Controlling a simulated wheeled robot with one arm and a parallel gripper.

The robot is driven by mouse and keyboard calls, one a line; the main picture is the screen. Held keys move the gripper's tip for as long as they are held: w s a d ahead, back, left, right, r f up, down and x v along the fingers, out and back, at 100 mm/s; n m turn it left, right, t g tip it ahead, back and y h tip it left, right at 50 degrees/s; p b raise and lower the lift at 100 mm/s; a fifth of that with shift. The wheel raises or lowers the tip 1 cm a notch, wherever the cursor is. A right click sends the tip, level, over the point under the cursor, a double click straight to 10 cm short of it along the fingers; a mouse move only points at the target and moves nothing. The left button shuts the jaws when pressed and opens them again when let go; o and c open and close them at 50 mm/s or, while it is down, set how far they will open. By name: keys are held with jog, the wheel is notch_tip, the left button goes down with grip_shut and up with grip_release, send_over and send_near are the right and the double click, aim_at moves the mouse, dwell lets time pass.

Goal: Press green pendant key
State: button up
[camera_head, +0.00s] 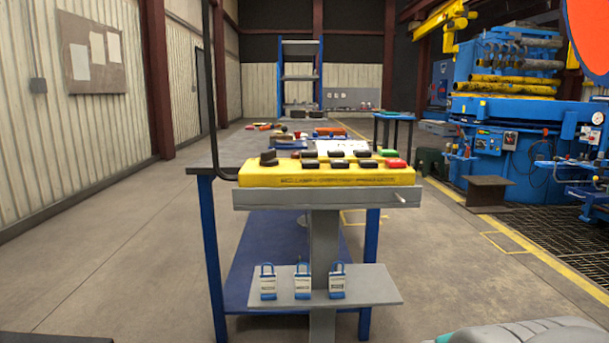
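The yellow pendant (330,176) lies on a grey shelf (325,198) on a grey post, in front of a dark table. Its top carries a black knob (268,158) at the left and several black keys in rows. The green key (389,153) is at the right end of the back row, just behind a red key (396,163). The green key is small and partly hidden by the red key; I cannot tell whether it is pressed. My gripper is not in view.
Several blue-and-white padlocks (302,283) stand on a lower shelf (378,286) of the post. A long table (230,147) with tools stretches behind the pendant. Blue machinery (505,105) stands at the right by a floor grating (545,232). The floor is clear at the left.

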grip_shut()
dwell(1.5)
